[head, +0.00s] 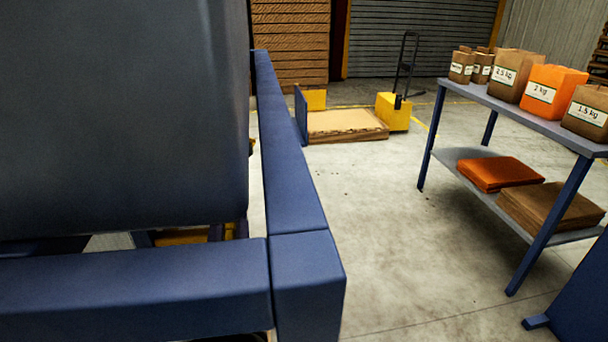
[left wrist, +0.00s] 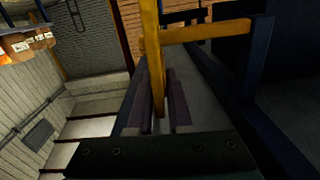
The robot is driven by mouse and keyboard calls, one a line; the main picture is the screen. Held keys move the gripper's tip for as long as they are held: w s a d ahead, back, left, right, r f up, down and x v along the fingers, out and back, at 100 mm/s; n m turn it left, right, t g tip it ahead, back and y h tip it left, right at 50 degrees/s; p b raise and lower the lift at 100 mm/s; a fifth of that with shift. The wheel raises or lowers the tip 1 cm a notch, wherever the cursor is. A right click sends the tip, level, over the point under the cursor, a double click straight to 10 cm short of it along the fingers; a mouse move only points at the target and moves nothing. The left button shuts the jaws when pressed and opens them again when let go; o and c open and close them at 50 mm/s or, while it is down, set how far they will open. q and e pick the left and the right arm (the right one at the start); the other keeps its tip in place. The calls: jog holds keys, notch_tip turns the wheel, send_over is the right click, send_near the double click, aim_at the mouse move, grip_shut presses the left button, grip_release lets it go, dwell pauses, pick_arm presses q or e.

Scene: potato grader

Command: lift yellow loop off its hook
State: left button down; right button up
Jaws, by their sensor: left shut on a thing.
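The yellow loop (left wrist: 152,45) shows in the left wrist view as a long yellow band with a second yellow length (left wrist: 207,31) branching off to the right. My left gripper (left wrist: 158,88) is shut on the yellow loop, with the band running down between its two dark fingers. The right end of the branching length meets a dark blue part near the picture's upper right. I cannot tell the hook apart there, nor whether the loop still hangs on it.
Blue machine beams (head: 292,180) and a large dark panel (head: 120,110) fill the left of the head view. A blue table (head: 560,135) with several potato bags stands at right. A pallet truck (head: 392,112) stands at the back. The floor between is clear.

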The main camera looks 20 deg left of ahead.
pick_arm(q)
jog(key=c, duration=0.8)
grip_release()
jog(key=shift+c, duration=0.2)
jog(key=shift+s, duration=0.1)
jog(key=v, duration=1)
